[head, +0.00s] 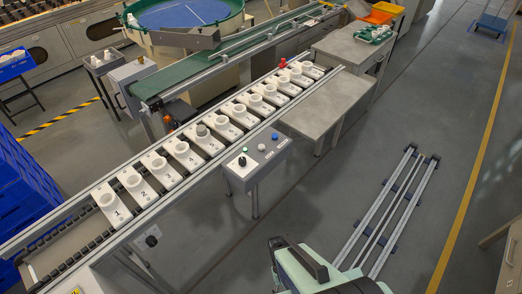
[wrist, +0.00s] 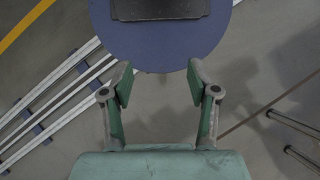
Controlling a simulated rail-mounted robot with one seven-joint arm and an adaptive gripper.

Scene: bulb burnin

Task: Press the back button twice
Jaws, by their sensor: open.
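A grey control box (head: 262,171) on a stand stands beside the near side of the conveyor in the head view. Its sloped top carries a green button (head: 246,150), a white button (head: 261,147), a blue button (head: 275,136) and a black knob (head: 242,161). Their labels are too small to read, so I cannot tell which is the back button. My gripper (wrist: 160,78) is open and empty in the wrist view, with its two fingers apart above the floor. The control box is not in the wrist view. My pale green arm shows at the bottom of the head view, apart from the box.
A conveyor (head: 163,172) with a row of numbered white holders runs diagonally behind the box. A grey table (head: 325,100) stands to the box's right. Floor rails (head: 385,212) lie at right. Blue crates (head: 22,180) are stacked at far left. Floor between box and rails is clear.

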